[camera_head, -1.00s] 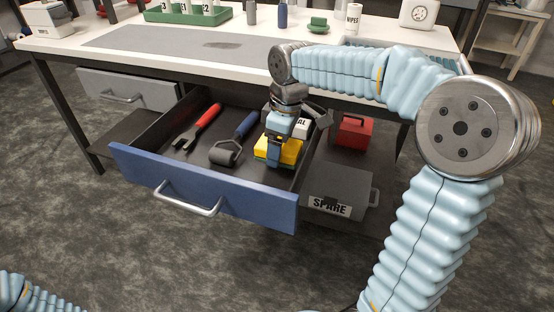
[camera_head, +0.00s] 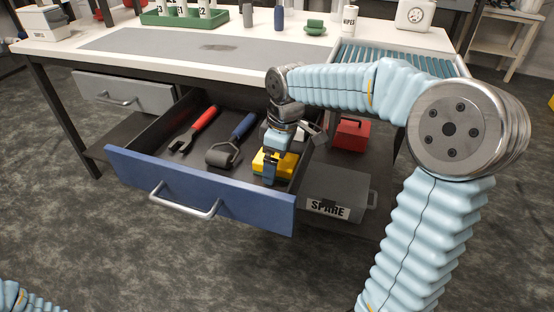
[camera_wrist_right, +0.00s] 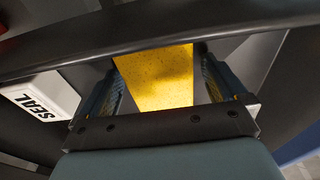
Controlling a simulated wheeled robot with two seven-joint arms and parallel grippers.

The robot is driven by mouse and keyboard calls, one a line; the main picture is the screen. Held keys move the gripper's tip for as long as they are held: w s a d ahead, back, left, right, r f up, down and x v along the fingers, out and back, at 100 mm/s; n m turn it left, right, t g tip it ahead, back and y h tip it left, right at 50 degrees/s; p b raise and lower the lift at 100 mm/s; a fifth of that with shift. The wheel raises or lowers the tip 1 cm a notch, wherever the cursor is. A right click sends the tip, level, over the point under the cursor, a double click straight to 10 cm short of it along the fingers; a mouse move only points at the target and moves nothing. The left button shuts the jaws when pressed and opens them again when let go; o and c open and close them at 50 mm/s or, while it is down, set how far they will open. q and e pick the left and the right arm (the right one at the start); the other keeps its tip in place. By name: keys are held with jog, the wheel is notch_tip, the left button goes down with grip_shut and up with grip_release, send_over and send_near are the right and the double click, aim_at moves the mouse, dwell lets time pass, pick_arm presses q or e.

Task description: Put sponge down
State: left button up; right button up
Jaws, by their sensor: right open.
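The yellow sponge (camera_head: 260,163) is inside the pulled-out blue-fronted drawer (camera_head: 200,190), near its front right corner. It looks low, at or close to the drawer floor; its underside is hidden. My right gripper (camera_head: 271,175) is down over the sponge with its jaws open. In the right wrist view the sponge (camera_wrist_right: 165,85) sits between the two fingers, with narrow gaps visible beside it. My left gripper is not in view.
A red-handled tool (camera_head: 203,122) and a blue-handled roller (camera_head: 228,148) lie left of the sponge. A white SEAL box (camera_wrist_right: 42,97) is close by the gripper. A grey SPARE case (camera_head: 338,190) and a red box (camera_head: 351,134) are right of the drawer.

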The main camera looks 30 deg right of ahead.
jog(key=shift+r, duration=0.1)
jog(key=shift+r, duration=0.3)
notch_tip(320, 180, up, 12)
jog(key=s+d+p, duration=0.1)
jog(key=p, duration=0.1)
jog(key=shift+f, duration=0.25)
jog(key=shift+s, duration=0.1)
